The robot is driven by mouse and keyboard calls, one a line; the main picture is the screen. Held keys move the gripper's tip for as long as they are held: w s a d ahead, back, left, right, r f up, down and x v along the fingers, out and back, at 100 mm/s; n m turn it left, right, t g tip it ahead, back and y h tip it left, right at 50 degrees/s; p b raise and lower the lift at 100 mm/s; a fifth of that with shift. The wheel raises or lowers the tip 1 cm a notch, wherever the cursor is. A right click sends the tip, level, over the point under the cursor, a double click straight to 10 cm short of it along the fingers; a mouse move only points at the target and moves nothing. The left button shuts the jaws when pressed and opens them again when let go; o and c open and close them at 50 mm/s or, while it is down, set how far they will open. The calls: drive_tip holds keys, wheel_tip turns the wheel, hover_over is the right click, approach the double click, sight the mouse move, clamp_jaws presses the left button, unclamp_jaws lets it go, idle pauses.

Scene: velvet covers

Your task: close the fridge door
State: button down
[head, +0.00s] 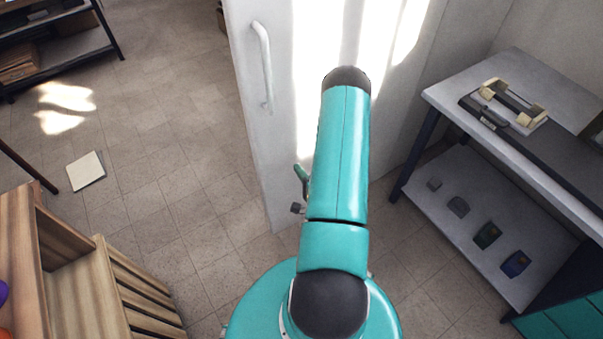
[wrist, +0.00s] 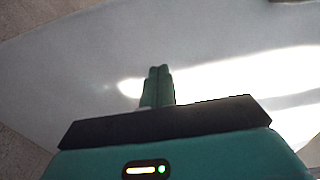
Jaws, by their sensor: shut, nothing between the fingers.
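The white fridge (head: 256,130) stands upright in front of me in the head view, with a long vertical handle (head: 264,65) near its left edge. Bright light patches lie across its white surface. I cannot tell from this view how far its door stands open. My teal arm crosses in front of it and hides part of it. My gripper (wrist: 158,72) shows in the wrist view with its two green fingers together and nothing between them. It points at a smooth white surface (wrist: 75,70) with a bright light streak. I cannot tell whether the fingertips touch that surface.
A grey table (head: 450,100) with a lower shelf (head: 480,220) holding several small items stands at the right. Wooden crates (head: 120,285) are at the lower left. A dark shelf rack (head: 60,50) is at the upper left. The tiled floor (head: 160,130) between is mostly clear.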

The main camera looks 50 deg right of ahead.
sight(281, 146)
drive_tip(key=x, duration=0.9)
drive_tip(key=shift+w+d, duration=0.1)
drive_tip(key=shift+w, duration=0.2)
